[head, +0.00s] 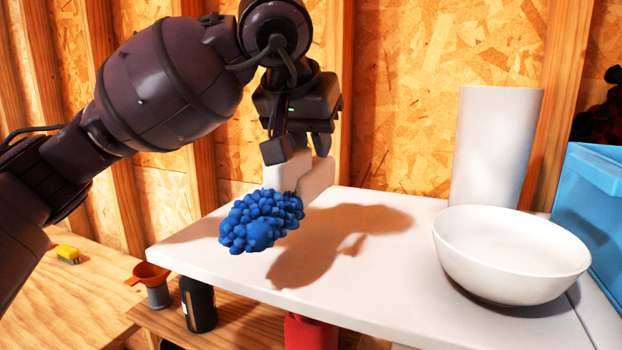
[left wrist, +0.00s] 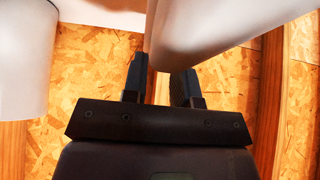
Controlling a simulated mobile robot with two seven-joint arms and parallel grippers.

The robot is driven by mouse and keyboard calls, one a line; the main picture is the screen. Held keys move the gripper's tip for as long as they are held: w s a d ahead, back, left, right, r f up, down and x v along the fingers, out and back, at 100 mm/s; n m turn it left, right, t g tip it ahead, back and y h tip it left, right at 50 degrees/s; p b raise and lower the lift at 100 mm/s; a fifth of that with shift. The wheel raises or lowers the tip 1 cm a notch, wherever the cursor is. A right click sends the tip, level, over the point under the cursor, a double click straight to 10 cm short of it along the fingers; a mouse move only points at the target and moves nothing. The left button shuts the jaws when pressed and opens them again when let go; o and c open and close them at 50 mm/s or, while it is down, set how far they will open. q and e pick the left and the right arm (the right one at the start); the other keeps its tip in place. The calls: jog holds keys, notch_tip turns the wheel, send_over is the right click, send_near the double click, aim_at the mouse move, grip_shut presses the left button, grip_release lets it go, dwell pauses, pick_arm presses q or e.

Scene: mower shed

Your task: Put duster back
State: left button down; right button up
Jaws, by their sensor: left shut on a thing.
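The duster (head: 262,221) has a knobbly blue head and a white handle (head: 316,178). My left gripper (head: 298,148) points down above the white shelf top and is shut on the white handle. The blue head hangs at the lower left of the gripper, over the shelf's left part, with a shadow to its right. In the left wrist view my left gripper (left wrist: 162,82) shows its two dark fingers with a pale surface beyond them; the blue head is not visible there. My right gripper is not in view.
The white shelf top (head: 375,290) carries a white bowl (head: 512,255) and a tall white cylinder (head: 496,145) at right. A blue bin (head: 590,205) stands at the far right. Below left are an orange funnel (head: 150,272), a dark bottle (head: 198,304) and a red object (head: 310,332).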

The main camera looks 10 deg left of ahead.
aim_at(311, 175)
pick_arm(q)
jog(key=shift+f, duration=0.8)
notch_tip(311, 175, down, 4)
jog(key=shift+r, duration=0.15)
jog(key=c, duration=0.9)
grip_release()
jog(key=shift+r, duration=0.1)
